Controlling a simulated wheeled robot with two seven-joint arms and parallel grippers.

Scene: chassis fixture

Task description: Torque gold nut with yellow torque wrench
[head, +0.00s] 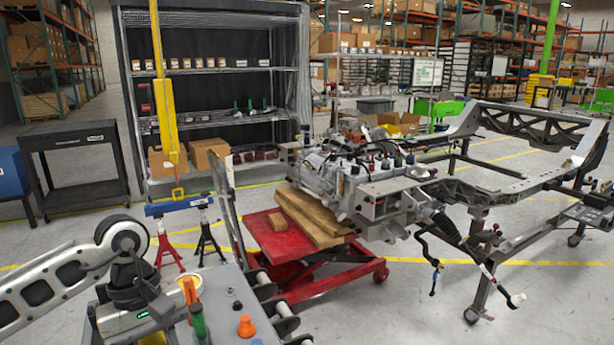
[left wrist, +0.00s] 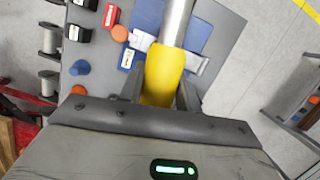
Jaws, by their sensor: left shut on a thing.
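My left gripper (left wrist: 160,92) is shut around the yellow handle (left wrist: 163,74) of the torque wrench in the left wrist view. The wrench's grey metal shaft (left wrist: 177,22) runs up out of the top of that view, so its head is hidden. In the head view my left gripper (head: 158,311) is low at the left, over the grey tool cart. I cannot make out the wrench clearly there. The chassis fixture (head: 385,190) stands at the centre right, away from the gripper. I cannot pick out the gold nut in either view. My right gripper is not in view.
The cart top (left wrist: 222,40) holds a blue tray (left wrist: 200,38), a blue knob (left wrist: 79,68) and orange pieces. Green (head: 198,322) and orange (head: 246,327) items stand beside the gripper. A red lift table (head: 285,240) stands beyond the cart.

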